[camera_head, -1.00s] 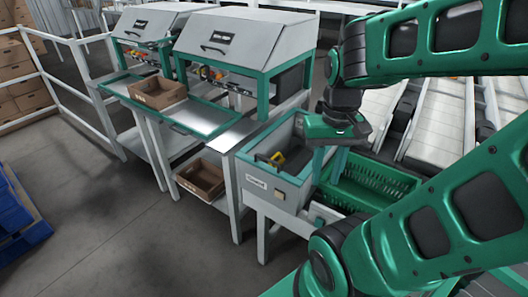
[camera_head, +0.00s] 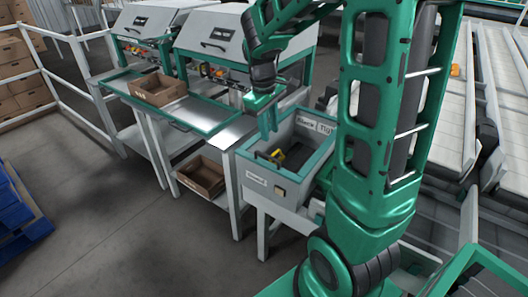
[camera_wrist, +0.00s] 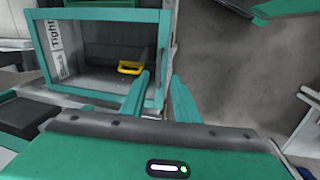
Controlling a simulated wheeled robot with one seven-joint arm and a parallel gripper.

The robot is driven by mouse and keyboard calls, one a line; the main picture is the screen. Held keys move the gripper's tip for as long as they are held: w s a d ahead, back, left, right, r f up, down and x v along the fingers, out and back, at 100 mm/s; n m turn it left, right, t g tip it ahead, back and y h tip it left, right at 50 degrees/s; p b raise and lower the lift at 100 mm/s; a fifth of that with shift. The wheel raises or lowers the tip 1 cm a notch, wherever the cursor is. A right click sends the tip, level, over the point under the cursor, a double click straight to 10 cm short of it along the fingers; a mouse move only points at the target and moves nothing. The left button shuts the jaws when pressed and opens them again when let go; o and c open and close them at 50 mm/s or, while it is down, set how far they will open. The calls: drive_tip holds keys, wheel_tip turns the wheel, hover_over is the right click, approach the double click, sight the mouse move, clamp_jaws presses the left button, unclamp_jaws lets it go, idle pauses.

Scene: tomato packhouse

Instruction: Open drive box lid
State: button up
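The drive box (camera_head: 248,170) is a grey box with a green rim, in the middle of the head view. Its inside shows from above, with a yellow handle (camera_head: 277,155) on a dark part; the handle also shows in the wrist view (camera_wrist: 130,68). I cannot make out a separate lid. Slack and Tight labels (camera_wrist: 55,48) stand along one side. My gripper (camera_head: 268,133) is over the box's back left edge. Contact cannot be told.
Two hooded benches (camera_head: 215,45) stand behind and left. A cardboard tray (camera_head: 158,88) is on the bench shelf, another (camera_head: 201,176) below. Roller conveyors (camera_head: 490,110) are at right. Blue pallets (camera_head: 18,215) lie far left. The floor (camera_head: 130,240) in front is clear.

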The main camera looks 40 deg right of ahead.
drive_tip(key=w, duration=0.2)
hover_over(266, 165)
drive_tip(key=shift+n, duration=0.4)
wheel_tip(266, 165, down, 12)
drive_tip(key=shift+d+r, duration=0.1)
drive_tip(key=shift+r, duration=0.15)
drive_tip(key=shift+c, duration=0.3)
